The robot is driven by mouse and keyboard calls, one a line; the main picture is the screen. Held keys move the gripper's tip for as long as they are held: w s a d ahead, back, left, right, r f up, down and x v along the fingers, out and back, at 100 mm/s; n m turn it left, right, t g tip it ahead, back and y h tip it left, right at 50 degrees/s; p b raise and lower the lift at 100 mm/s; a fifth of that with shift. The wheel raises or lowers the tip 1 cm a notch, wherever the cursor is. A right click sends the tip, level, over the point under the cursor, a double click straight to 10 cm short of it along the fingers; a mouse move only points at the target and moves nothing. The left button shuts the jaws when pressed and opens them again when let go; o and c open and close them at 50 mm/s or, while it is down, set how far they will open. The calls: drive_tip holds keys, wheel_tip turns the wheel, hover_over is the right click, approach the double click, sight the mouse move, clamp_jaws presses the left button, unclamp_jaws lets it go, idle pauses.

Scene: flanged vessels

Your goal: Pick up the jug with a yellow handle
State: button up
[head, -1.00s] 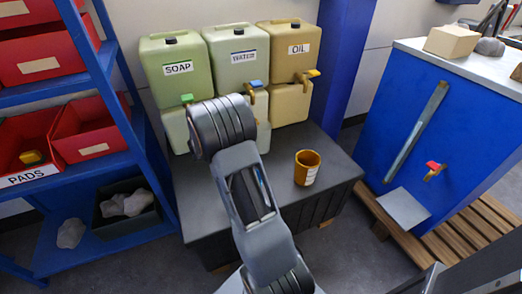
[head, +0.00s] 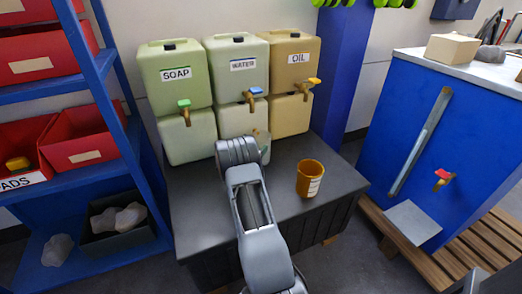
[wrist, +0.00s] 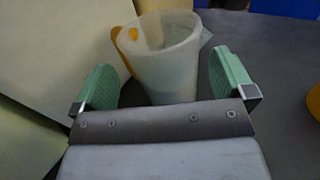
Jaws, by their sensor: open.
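The jug (wrist: 170,70) is a pale translucent vessel, open at the top, with a yellow-orange handle (wrist: 124,42) on its left side in the wrist view. It stands close ahead of my gripper (wrist: 164,76), between the two green-padded fingers. The fingers are open and apart, with a visible gap on each side of the jug's body. Whether the jug's near side touches the palm is hard to tell.
Soap (head: 175,78), water (head: 238,72) and oil (head: 289,66) containers with taps stand behind on the dark table (head: 285,205). An amber cup (head: 310,180) stands to the right. A blue shelf (head: 60,205) is left, a blue cabinet (head: 410,110) right.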

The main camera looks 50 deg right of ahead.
sight(261, 136)
drive_tip(key=shift+b+x, duration=0.65)
drive_tip(key=shift+x, duration=2.1)
drive_tip(key=shift+r, duration=0.2)
drive_tip(key=c, duration=0.6)
drive_tip(key=shift+r, duration=0.1)
drive_tip(key=shift+c, duration=0.7)
drive_tip(key=shift+r, duration=0.1)
